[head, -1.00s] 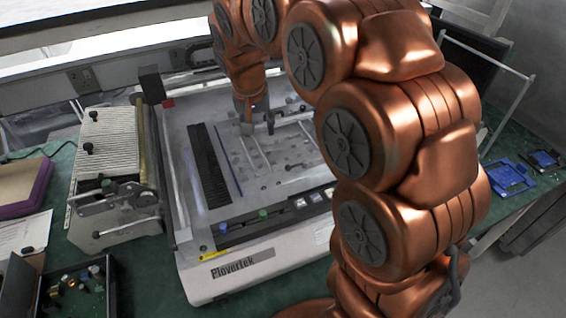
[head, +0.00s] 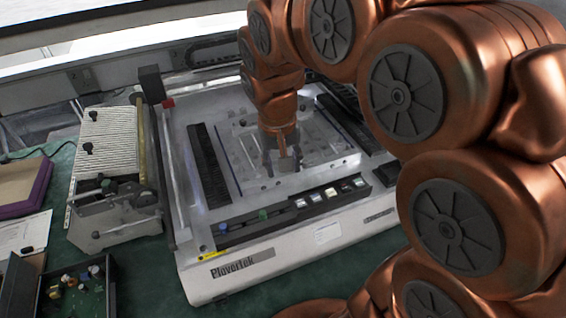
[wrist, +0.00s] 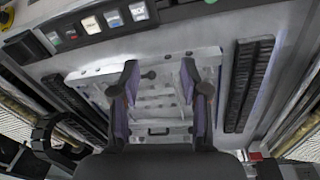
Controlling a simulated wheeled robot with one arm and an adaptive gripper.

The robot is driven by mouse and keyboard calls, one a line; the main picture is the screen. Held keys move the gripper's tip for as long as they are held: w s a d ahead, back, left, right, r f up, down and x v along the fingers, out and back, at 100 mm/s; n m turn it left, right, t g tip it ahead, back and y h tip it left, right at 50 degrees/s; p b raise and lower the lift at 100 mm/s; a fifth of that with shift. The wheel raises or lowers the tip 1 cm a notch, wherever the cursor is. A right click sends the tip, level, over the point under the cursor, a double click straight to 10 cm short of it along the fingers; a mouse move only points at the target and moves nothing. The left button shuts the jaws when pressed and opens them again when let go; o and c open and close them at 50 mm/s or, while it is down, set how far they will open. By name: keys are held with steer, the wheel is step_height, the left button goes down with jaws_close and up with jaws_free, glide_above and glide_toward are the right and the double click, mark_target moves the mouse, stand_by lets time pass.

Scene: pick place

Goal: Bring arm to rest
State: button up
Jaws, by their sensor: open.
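My gripper (head: 284,163) hangs from my copper-coloured arm over the flat top of a white Plovertek machine (head: 330,236) in the head view. In the wrist view my gripper (wrist: 160,82) points down at the machine's perforated metal plate (wrist: 150,112), its two fingers spread apart with nothing between them. I cannot tell how far the fingertips are above the plate. My arm hides the right part of the machine in the head view.
A device with a ribbed white top (head: 108,140) stands left of the machine. A black box of small parts (head: 78,288) is at the front left, and a purple-edged box (head: 22,185) is at the far left. A dark rail and wall (head: 110,72) run behind.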

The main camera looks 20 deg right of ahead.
steer(key=shift+s, duration=0.1)
steer(key=s+f+n+g, duration=0.1)
steer(key=s+f, duration=0.1)
steer(key=s, duration=0.8)
steer(key=s+f+n+g+y, duration=0.1)
steer(key=s+f, duration=0.1)
steer(key=s, duration=0.9)
steer(key=shift+a, duration=0.4)
steer(key=shift+c, duration=0.4)
stand_by(0.3)
